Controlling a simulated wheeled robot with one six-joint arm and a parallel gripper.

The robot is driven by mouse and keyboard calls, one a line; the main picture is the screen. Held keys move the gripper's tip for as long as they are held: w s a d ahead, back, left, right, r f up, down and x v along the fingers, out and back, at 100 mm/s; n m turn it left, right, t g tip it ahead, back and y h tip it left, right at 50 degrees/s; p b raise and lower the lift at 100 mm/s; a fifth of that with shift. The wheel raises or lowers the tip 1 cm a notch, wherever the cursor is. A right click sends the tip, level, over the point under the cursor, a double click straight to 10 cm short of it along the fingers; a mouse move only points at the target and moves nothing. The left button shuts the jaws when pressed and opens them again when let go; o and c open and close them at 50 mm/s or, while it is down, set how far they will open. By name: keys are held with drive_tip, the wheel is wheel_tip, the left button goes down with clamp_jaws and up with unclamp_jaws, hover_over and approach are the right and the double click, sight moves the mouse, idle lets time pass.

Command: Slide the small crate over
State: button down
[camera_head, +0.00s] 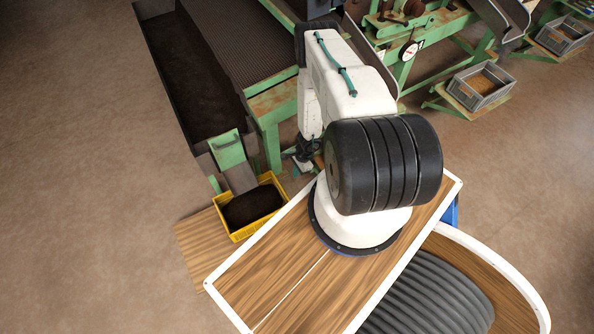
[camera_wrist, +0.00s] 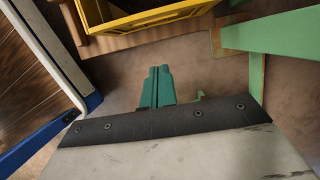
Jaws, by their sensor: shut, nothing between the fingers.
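A small yellow crate (camera_head: 241,235) holding dark, soil-like material sits on a low wooden board below a metal chute. Its yellow rim and wall also show at the top of the wrist view (camera_wrist: 150,18). My gripper (camera_wrist: 158,70) shows there as two teal fingers shut together with nothing between them. The fingertips point toward the crate and look apart from it, with floor visible around them. In the head view my gripper is mostly hidden by my own arm, to the right of the crate.
The chute (camera_head: 240,178) hangs over the crate's back edge. A green machine frame (camera_head: 272,140) stands behind and right of it; a green leg (camera_wrist: 256,75) is right of the fingers. The wooden board (camera_head: 197,243) extends left of the crate. Grey crates (camera_head: 482,100) stand far right.

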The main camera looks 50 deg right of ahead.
drive_tip(key=w+a+f, duration=0.1)
drive_tip(key=a+f, duration=0.4)
drive_tip(key=f, duration=0.1)
drive_tip(key=shift+w+a+f, duration=0.25)
drive_tip(key=shift+w+a, duration=0.05)
drive_tip(key=shift+a, duration=0.1)
